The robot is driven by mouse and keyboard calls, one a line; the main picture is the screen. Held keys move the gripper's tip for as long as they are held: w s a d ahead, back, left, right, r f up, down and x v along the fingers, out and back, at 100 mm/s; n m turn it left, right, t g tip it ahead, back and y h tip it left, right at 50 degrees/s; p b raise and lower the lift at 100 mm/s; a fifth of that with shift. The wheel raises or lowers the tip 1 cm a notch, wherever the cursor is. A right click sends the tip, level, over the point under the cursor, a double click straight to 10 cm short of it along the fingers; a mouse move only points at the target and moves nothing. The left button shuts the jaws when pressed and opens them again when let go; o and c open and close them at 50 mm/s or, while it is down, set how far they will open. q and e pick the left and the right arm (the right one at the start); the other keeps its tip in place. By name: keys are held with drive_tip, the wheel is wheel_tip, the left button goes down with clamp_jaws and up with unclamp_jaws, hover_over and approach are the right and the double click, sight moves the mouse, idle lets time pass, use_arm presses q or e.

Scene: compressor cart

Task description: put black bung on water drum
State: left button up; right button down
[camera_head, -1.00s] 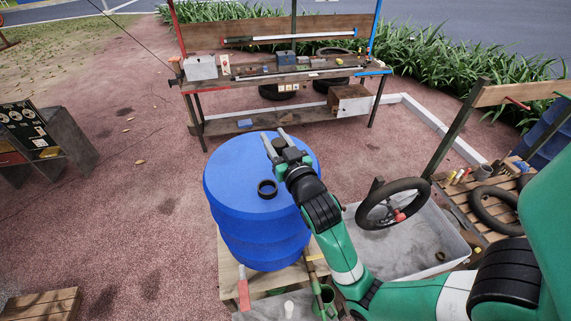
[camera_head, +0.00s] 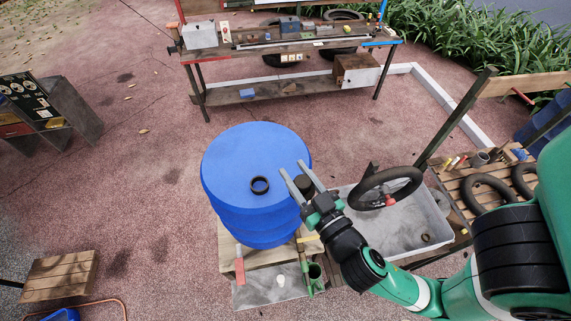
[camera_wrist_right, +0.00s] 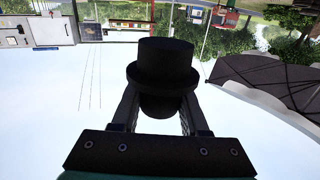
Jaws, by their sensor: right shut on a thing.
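The water drum (camera_head: 225,165) is a big blue barrel, upright on a wooden stand. A black-rimmed round opening (camera_head: 260,185) shows in its top. My right gripper (camera_head: 295,173) is at the drum's right edge, beside the opening and apart from it. It is shut on the black bung (camera_head: 305,184), which shows between its fingers. In the right wrist view the bung (camera_wrist_right: 163,70) is a dark stepped plug with a wide flange, held between the fingers. The height of the bung over the drum is hard to tell. My left gripper is not in view.
A workbench (camera_head: 290,60) with tools stands behind the drum. A grey tray (camera_head: 375,242) with a wheel (camera_head: 386,190) is to the right, below my right arm. A red-handled brush (camera_head: 239,270) and a green tool lean at the drum's front.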

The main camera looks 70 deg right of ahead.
drive_tip(key=w+d+f+b, duration=0.2)
drive_tip(key=d+f, duration=0.1)
drive_tip(key=w+d+f+b, duration=0.2)
drive_tip(key=d+f+b, duration=0.1)
drive_tip(key=d, duration=0.1)
drive_tip(key=w+d+f+b, duration=0.2)
drive_tip(key=w+d, duration=0.1)
drive_tip(key=shift+w+d+f+b, duration=0.1)
drive_tip(key=shift+d+f+b, duration=0.2)
drive_tip(key=shift+f+b, duration=0.1)
drive_tip(key=shift+w+d+f, duration=0.1)
drive_tip(key=shift+d+f, duration=0.05)
drive_tip(key=shift+f, duration=0.1)
drive_tip(key=shift+w+d+f+b, duration=0.1)
drive_tip(key=shift+f+b, duration=0.35)
drive_tip(key=shift+f, duration=1.2)
drive_tip(key=shift+f, duration=0.25)
drive_tip(key=shift+c, duration=2.1)
unclamp_jaws()
drive_tip(key=shift+r, duration=0.1)
